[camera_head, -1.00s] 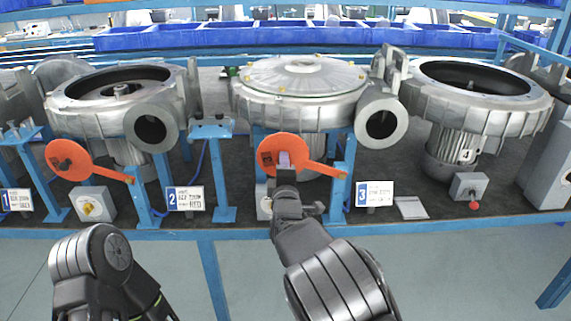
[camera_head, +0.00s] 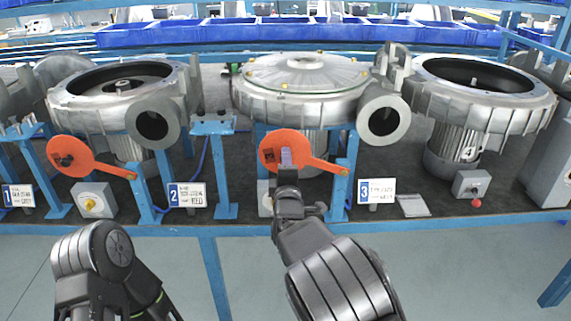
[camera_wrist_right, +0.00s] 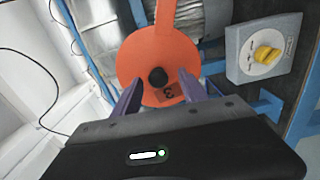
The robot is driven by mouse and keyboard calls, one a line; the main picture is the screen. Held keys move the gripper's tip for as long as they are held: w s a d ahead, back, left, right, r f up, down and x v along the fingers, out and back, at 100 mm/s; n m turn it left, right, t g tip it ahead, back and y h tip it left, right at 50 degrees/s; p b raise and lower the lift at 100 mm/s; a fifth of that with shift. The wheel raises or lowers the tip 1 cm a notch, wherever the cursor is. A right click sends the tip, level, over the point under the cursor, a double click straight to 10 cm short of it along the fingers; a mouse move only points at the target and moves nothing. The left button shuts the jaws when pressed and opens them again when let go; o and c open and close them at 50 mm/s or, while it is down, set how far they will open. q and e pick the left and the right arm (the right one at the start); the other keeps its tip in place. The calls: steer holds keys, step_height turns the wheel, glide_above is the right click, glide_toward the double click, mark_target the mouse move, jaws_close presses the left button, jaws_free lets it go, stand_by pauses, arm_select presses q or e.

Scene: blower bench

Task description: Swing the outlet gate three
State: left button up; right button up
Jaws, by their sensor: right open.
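The outlet gate three, an orange disc (camera_head: 270,153) on a flat arm, extends left from a pivot on a blue post beside sign 3 (camera_head: 376,191). It sits below and left of the middle blower's round outlet (camera_head: 383,121), whose mouth is uncovered. My right gripper (camera_head: 286,158) is in front of the disc. In the right wrist view its two fingers (camera_wrist_right: 160,90) are apart, on either side of the disc's lower part, near a black knob (camera_wrist_right: 157,76) on the orange disc (camera_wrist_right: 150,50). I cannot tell whether they touch it.
Another orange gate disc (camera_head: 70,156) hangs at the left blower, near sign 2 (camera_head: 187,195). A grey switch box with a yellow knob (camera_wrist_right: 265,54) is beside the gate in the wrist view. Blue posts (camera_head: 226,175) stand along the bench front. Open floor lies before the bench.

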steer(key=s+b, duration=0.1)
steer(key=s, duration=0.5)
steer(key=shift+s+d, duration=0.25)
steer(key=shift+s, duration=0.1)
steer(key=shift+f, duration=0.15)
steer(key=s+d+f+m+g+h, duration=0.15)
steer(key=d+f, duration=0.25)
steer(key=f, duration=0.4)
steer(key=s+d+f+m+g+y, duration=0.1)
steer(key=d+f+m+g, duration=0.2)
steer(key=f, duration=0.5)
steer(key=s+d+f+m+g, duration=0.2)
steer(key=s+d+f, duration=0.1)
steer(key=s+f, duration=0.4)
steer(key=s+d+f+m+g, duration=0.3)
steer(key=s+f, duration=0.2)
steer(key=f, duration=0.5)
steer(key=s+f+m+g, duration=0.4)
steer(key=s+f, duration=0.3)
steer(key=s, duration=0.4)
steer(key=s+a+m+g+y, duration=0.1)
steer(key=s+a+m+g, duration=0.1)
steer(key=s, duration=0.6)
steer(key=s+a+f+m+g+y, duration=0.1)
steer(key=s+m, duration=0.3)
steer(key=s, duration=0.4)
steer(key=shift+a+f+m+g+y, duration=0.25)
steer(key=shift+a+m+g+y, duration=0.15)
steer(key=shift+y, duration=0.35)
steer(key=shift+c, duration=0.5)
